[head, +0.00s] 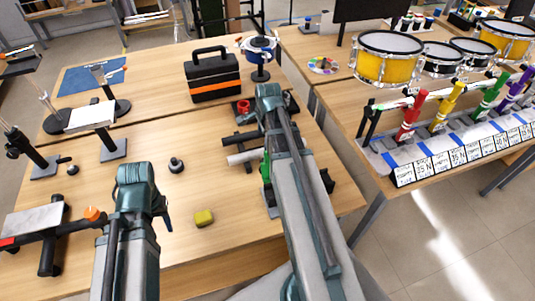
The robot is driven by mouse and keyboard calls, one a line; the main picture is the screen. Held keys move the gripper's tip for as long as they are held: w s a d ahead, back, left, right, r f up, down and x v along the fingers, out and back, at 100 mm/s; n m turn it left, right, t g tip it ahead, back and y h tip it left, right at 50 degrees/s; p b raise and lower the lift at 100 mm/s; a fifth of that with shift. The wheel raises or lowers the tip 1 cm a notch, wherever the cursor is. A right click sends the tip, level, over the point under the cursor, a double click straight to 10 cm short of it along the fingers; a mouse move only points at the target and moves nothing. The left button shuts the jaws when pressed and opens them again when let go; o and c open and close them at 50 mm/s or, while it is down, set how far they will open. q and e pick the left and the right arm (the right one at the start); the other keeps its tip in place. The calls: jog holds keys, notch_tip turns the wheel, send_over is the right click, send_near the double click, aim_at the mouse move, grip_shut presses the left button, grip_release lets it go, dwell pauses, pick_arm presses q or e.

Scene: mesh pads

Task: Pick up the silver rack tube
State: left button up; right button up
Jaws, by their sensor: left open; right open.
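A silver-white tube (245,156) lies roughly level at a small rack in the middle of the near table. A dark tube (240,140) lies just behind it. My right arm covers the right ends of both tubes and much of the rack. My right gripper (269,96) is open, above and beyond the tubes in the picture; its fingertips are mostly hidden by the wrist. My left gripper (138,181) is open over the table's left front, apart from the tubes; its fingers are also largely hidden. I see nothing held in either.
A yellow block (204,218) and a small black knob (176,165) lie between my arms. A black-orange toolbox (212,76) and blue pot (258,46) stand behind. Stands crowd the left. Drums (388,58) and a rack of coloured tubes (411,116) are right.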

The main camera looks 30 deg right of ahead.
aim_at(262, 150)
pick_arm(q)
notch_tip(262, 150, down, 7)
jog(key=b, duration=0.5)
jog(key=shift+r+b, duration=0.1)
jog(key=shift+b, duration=0.3)
pick_arm(e)
jog(key=x, duration=0.7)
jog(key=shift+f, duration=0.15)
pick_arm(q)
notch_tip(262, 150, down, 5)
jog(key=b, duration=0.5)
pick_arm(e)
jog(key=x, duration=0.5)
jog(key=shift+d, duration=0.2)
grip_shut()
